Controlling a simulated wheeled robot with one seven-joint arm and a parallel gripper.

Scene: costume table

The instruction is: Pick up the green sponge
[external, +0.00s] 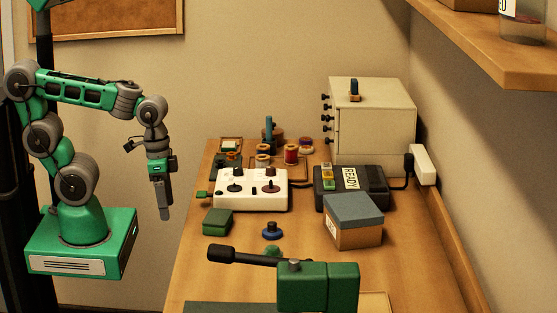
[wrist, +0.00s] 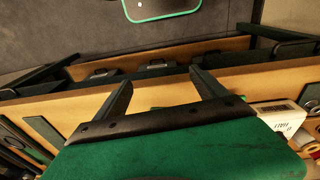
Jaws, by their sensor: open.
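A small dark green block (external: 217,222), which looks like the green sponge, lies on the left part of the table, in front of the white control box. A small rounded green thing (external: 272,251) is partly hidden behind a black rod farther forward. My gripper (external: 165,212) hangs pointing down, left of the table's left edge and apart from the block. In the wrist view its two dark fingers (wrist: 161,84) are spread with nothing between them. I cannot make out the sponge in the wrist view.
The white control box (external: 250,190) with knobs, a black READY device (external: 350,187), a grey-lidded box (external: 354,222) and a blue round thing (external: 272,231) stand on the table. A green block-shaped object (external: 318,287) with the black rod is in front. Bare wood (external: 208,262) shows at front left.

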